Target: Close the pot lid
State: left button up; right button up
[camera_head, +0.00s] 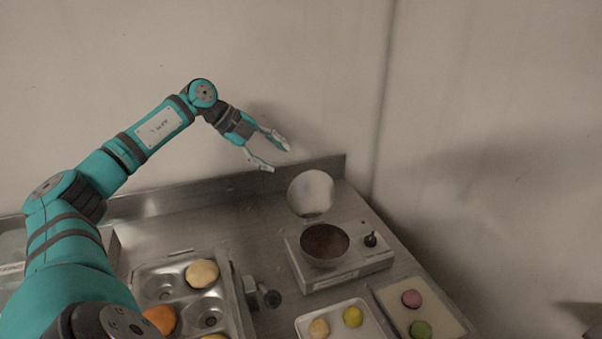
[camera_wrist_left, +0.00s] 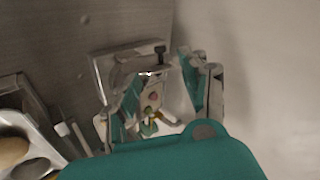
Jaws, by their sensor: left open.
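The pot (camera_head: 325,243) sits in a metal base unit (camera_head: 345,270) on the counter and has dark brown contents. Its round shiny lid (camera_head: 311,193) stands raised, tilted up at the back of the pot. My left gripper (camera_head: 271,156) is open and empty, above and to the left of the lid, near the back wall. In the left wrist view the gripper's fingers (camera_wrist_left: 165,95) spread in front of the base unit, and the lid is hard to make out there. My right gripper is not in view.
A metal tray (camera_head: 238,300) with round buns stands at front left. A white tray (camera_head: 301,327) and a second tray (camera_head: 458,312) with colored pastries lie in front of the pot. A black knob (camera_head: 371,239) is on the base unit. Walls close off the back and right.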

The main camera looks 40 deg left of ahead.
aim_at(301, 176)
pick_arm(q)
jog(key=p+x, duration=0.2)
jog(key=x, duration=0.8)
jog(key=shift+w+f+p, duration=0.1)
jog(key=shift+w+p, duration=0.05)
jog(key=shift+p, duration=0.2)
grip_shut()
